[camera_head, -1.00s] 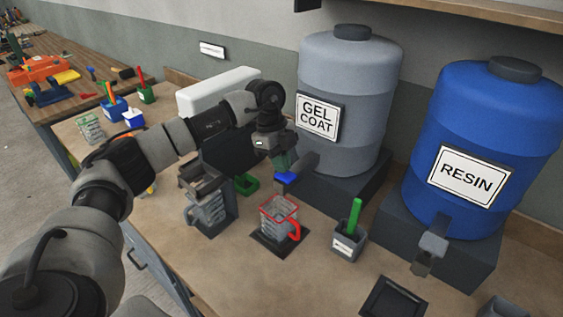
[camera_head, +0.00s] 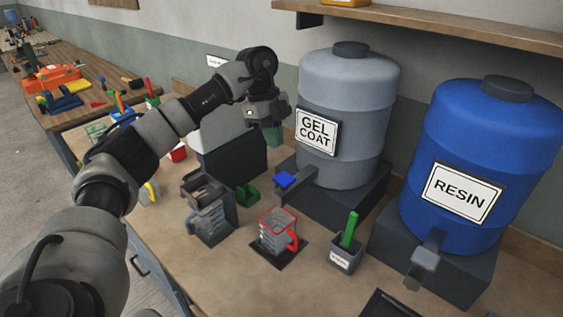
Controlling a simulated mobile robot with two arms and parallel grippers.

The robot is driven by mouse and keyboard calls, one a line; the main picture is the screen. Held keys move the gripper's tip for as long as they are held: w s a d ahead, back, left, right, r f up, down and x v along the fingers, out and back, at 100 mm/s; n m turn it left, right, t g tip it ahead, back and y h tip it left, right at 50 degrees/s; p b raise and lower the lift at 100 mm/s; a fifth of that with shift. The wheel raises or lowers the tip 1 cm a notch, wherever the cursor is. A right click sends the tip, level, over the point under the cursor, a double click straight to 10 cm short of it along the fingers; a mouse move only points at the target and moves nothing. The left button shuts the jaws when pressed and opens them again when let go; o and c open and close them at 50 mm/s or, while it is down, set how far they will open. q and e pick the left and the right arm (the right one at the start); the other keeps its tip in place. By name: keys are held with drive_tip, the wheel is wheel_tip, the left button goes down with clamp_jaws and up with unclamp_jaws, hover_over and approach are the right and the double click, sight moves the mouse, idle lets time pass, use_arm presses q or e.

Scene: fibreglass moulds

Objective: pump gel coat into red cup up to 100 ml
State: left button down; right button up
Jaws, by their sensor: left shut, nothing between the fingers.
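The grey gel coat drum (camera_head: 345,85) stands on a dark block at the back. Its spout, with a blue pump top (camera_head: 286,179), reaches out to the left at the front. The red cup (camera_head: 278,232), clear with a red rim and handle, stands upright on a dark square pad (camera_head: 268,254) in front of and below the spout. Its fill level is too small to tell. My left gripper (camera_head: 273,138) is shut and empty, pointing down above the blue top and apart from it, left of the drum's label. My right gripper is not in view.
The blue resin drum (camera_head: 487,150) with its tap stands at the right. A small grey pot with a green stick (camera_head: 347,250) sits right of the cup. A grey jug (camera_head: 208,212) in a dark stand and a green scoop (camera_head: 246,195) are at the left.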

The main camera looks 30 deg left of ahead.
use_arm(q)
drive_tip(key=v, duration=0.3)
drive_tip(key=shift+a+r, duration=0.15)
drive_tip(key=shift+r, duration=0.15)
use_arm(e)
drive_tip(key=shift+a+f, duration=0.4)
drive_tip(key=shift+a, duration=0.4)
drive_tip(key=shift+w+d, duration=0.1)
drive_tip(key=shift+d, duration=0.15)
